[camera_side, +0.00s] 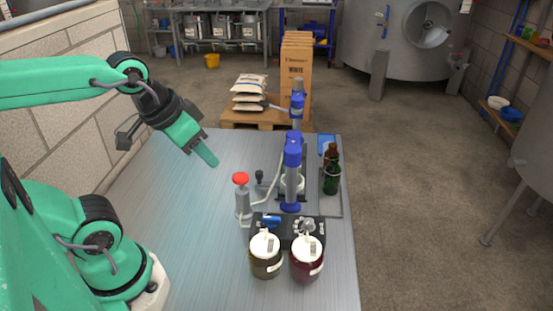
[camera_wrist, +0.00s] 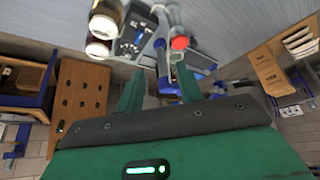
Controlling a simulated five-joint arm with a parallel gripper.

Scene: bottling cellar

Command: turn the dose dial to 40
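A dark control panel (camera_side: 287,238) sits on the metal bench behind two jars. On its right part is a small grey knob (camera_side: 307,225) with pale marks around it, which looks like the dose dial. Its numbers and setting are too small to read. The panel also shows in the wrist view (camera_wrist: 138,30), near the top. My gripper (camera_side: 211,161) is above the bench, left of and behind the panel, well apart from it. In the wrist view its two green fingers (camera_wrist: 160,72) stand apart with nothing held between them.
A grey post with a red cap (camera_side: 240,180) stands left of the panel. Blue-and-grey columns (camera_side: 292,170) rise behind it, with bottles (camera_side: 331,180) to their right. An amber jar (camera_side: 266,262) and a dark red jar (camera_side: 306,265) stand in front. The bench's left side is clear.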

